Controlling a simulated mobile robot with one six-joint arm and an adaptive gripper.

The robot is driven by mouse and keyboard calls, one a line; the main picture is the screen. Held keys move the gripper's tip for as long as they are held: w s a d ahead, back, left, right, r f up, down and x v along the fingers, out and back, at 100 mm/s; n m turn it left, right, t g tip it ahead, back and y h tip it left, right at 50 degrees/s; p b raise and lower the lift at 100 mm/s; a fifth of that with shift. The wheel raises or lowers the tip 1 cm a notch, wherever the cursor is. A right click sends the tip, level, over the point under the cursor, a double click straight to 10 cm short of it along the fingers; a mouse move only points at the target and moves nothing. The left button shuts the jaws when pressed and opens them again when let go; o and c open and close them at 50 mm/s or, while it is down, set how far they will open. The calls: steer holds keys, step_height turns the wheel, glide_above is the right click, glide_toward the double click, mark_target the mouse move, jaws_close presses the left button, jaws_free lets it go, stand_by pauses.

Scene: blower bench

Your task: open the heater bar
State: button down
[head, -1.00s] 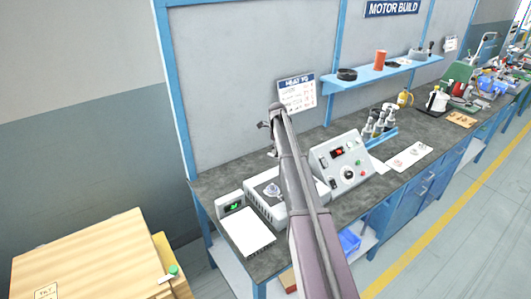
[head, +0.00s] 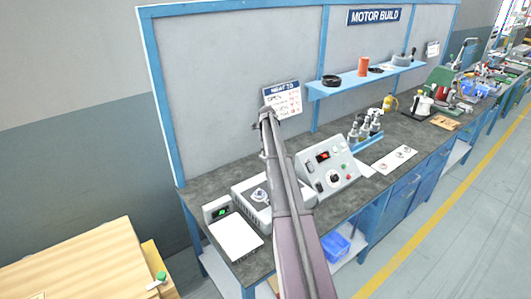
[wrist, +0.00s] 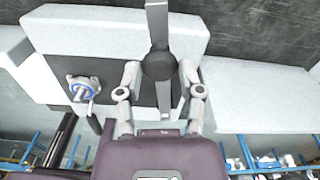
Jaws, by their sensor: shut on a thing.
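The heater is a low white box (head: 243,188) with a dark top, on the bench left of my arm in the head view. A round metal part (head: 260,195) sits on it; the wrist view shows a silver part with a blue ring (wrist: 82,90) on the dark plate. A dark grey bar (wrist: 157,22) with a round boss crosses the heater in the wrist view. My gripper (wrist: 160,72) is shut on this bar, with one finger on each side at the boss. In the head view my arm hides the bar and the gripper.
A white scale (head: 236,238) with a green display stands at the bench's left end. A sloped control box (head: 328,172) stands close to the right of my arm. Bottles (head: 368,125) stand further right.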

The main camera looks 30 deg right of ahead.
steer(key=shift+w, duration=0.2)
steer(key=shift+c, duration=1.2)
jaws_free()
steer(key=shift+s+d, duration=0.15)
steer(key=shift+s, duration=0.15)
